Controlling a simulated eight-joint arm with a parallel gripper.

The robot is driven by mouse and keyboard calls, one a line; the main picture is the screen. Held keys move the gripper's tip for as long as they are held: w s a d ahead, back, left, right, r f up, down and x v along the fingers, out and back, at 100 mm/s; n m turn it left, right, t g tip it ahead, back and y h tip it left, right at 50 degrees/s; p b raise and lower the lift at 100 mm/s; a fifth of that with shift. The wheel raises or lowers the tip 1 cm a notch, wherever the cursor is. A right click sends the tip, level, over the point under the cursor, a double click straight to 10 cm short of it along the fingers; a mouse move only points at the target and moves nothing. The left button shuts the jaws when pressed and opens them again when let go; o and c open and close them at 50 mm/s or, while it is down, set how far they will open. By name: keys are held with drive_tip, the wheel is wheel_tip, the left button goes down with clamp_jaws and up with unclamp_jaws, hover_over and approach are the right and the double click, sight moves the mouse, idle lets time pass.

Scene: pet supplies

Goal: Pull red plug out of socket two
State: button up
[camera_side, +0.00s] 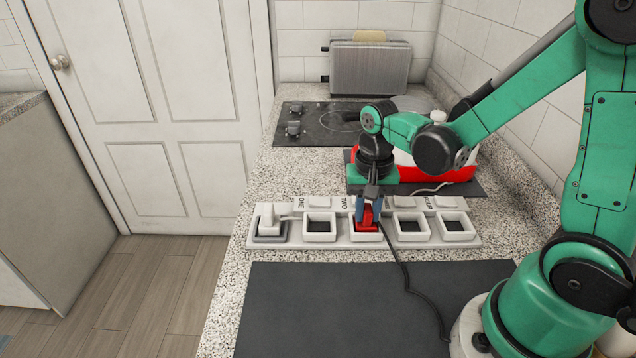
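A red plug (364,226) with a dark cable sits in the middle socket of a white socket strip (340,241) on the counter. The label TWO shows on the strip, just left of and behind that socket. My gripper (368,208) points down over the red plug. Its blue fingertips stand on either side of the plug's upper part, which shows red between them. Whether they press on it cannot be made out. The fingers hide part of the plug and the strip behind it.
A white plug (270,219) sits in the strip's leftmost socket; the other sockets are empty. A dark mat (370,300) lies in front, crossed by the cable (415,292). Behind are a red-and-white appliance (458,174), a cooktop (318,122) and a toaster (369,68).

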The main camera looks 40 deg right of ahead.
sight(368, 208)
clamp_jaws()
drive_tip(key=shift+r, duration=2.3)
